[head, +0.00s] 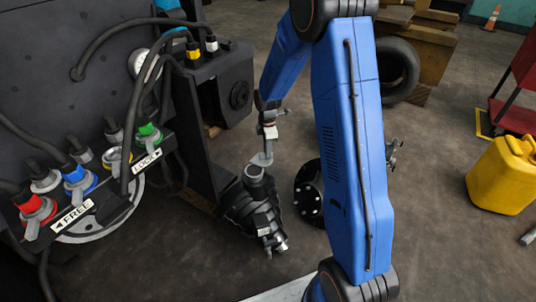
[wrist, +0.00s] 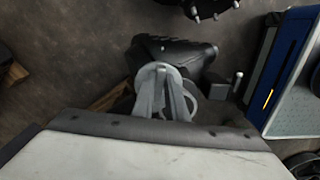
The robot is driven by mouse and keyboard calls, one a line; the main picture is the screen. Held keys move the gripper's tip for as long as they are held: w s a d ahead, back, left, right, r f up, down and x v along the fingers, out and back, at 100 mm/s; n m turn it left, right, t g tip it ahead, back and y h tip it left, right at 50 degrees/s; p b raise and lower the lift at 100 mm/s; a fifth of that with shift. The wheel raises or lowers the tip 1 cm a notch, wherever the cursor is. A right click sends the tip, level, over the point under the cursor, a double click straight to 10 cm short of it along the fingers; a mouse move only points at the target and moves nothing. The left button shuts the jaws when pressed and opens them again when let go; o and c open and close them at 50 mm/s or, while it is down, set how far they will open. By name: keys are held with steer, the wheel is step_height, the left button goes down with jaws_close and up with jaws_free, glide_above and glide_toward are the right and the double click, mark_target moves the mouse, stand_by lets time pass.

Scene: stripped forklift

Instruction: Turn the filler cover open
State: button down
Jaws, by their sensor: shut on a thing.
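The filler cover (head: 261,160) is a small pale grey plate at the top of a short grey filler neck (head: 254,174) on a black ribbed housing. In the head view it looks tilted up at the neck's far edge; how far it is turned is hard to tell. My gripper (head: 267,148) reaches down from above and is shut on the cover. In the wrist view my gripper's two grey fingers (wrist: 165,98) are at the round grey cover (wrist: 157,70), and they hide part of it and the neck.
A black panel with coloured hose couplings (head: 75,178) and FREE and LOCK labels stands at the left. A black box-shaped bracket (head: 226,92) is just left of my arm. A yellow jerrycan (head: 503,175) and a tyre (head: 396,70) are at the right. Open floor lies between.

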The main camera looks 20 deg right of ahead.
steer(key=w+n, duration=0.2)
steer(key=n, duration=0.1)
steer(key=shift+w+a+n, duration=0.25)
steer(key=shift+w+n, duration=0.35)
steer(key=shift+n, duration=0.6)
steer(key=shift+w, duration=0.1)
steer(key=c, duration=1.8)
jaws_free()
steer(key=shift+o, duration=0.2)
step_height(320, 180, up, 18)
steer(key=shift+f, duration=0.25)
